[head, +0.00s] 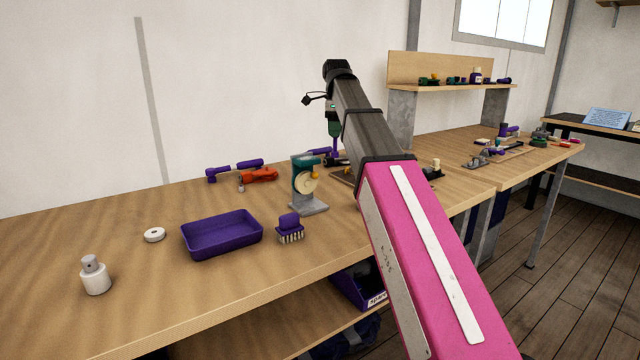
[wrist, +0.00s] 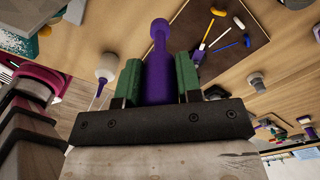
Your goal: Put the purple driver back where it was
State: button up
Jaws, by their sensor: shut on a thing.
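The purple driver (wrist: 158,75) is between the green fingers of my gripper (wrist: 158,80) in the wrist view, its narrower neck and rounded end pointing toward the top of the picture. The fingers are shut on it. In the head view my gripper (head: 335,128) hangs over the back of the near bench, with a purple part of the driver (head: 336,146) just below it. My arm hides much of the bench there. A dark brown board (wrist: 222,58) with several small coloured pieces lies beside the driver in the wrist view. I cannot tell the driver's former place.
A raised shelf (head: 440,90) stands behind. The bench front is mostly clear.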

aim_at(335, 152)
notch_tip(335, 152, down, 10)
jog(key=shift+r, duration=0.1)
dwell(0.4)
jog(key=o, duration=1)
